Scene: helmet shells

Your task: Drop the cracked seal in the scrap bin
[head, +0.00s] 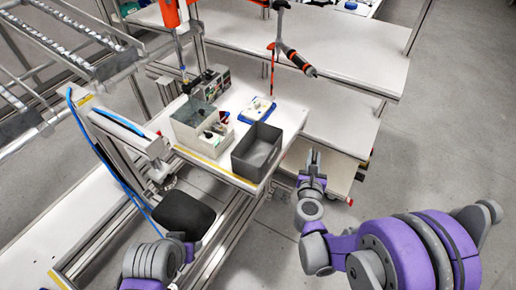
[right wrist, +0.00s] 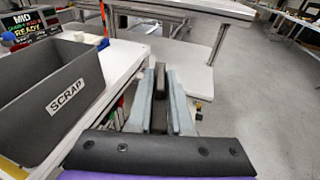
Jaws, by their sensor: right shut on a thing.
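The scrap bin (head: 272,163) is a dark grey open box at the front right corner of the white bench. In the right wrist view the bin (right wrist: 45,115), labelled SCRAP, stands to the left of my fingers. My right gripper (head: 313,160) is just right of the bin, beyond the bench edge. In the wrist view its fingers (right wrist: 159,100) are shut on a dark, narrow piece (right wrist: 158,118), seen edge-on. I take it as the cracked seal; no crack shows. My left arm shows at the lower left, but its fingers do not.
A light grey box (head: 185,137) with small parts stands left of the scrap bin. A blue and white tray (head: 257,109) lies behind it. A tool (head: 290,57) hangs above the bench. White shelves (head: 340,118) lie behind my right gripper.

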